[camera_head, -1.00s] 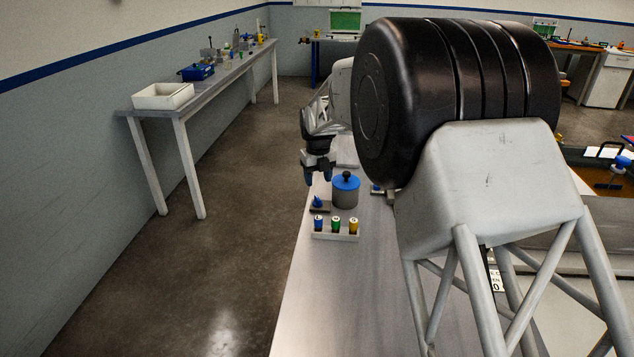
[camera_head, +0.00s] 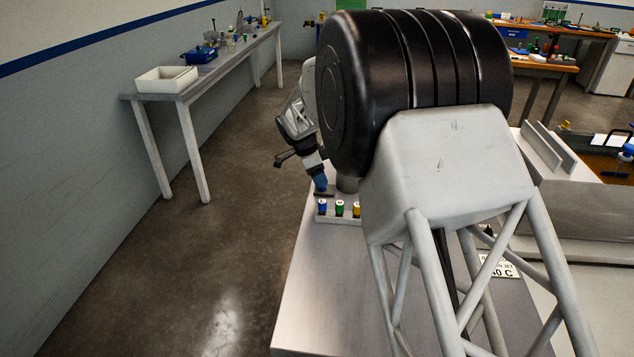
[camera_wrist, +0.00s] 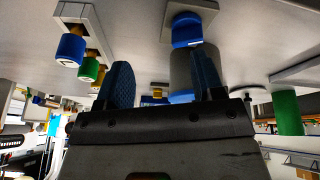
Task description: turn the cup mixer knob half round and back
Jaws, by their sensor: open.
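A small blue knob (camera_wrist: 186,33) on a flat base plate (camera_wrist: 192,10) shows in the wrist view, which looks upside down with the table at the top. Behind it is a grey pot (camera_wrist: 180,68) with a blue lid (camera_wrist: 182,98), partly covered by a finger. I cannot tell for sure which of these is the cup mixer. My gripper (camera_wrist: 163,58) is open and empty, with the knob near the right-hand finger and not between the fingers. In the head view my gripper (camera_head: 320,183) is low over the base plate (camera_head: 325,194) and hides the knob; my arm mostly hides the pot (camera_head: 347,184).
A rack with blue (camera_head: 322,206), green (camera_head: 340,208) and yellow (camera_head: 356,209) vials stands just in front of the gripper. A green cylinder (camera_wrist: 287,112) stands to the right in the wrist view. The near part of the bench (camera_head: 320,290) is clear.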

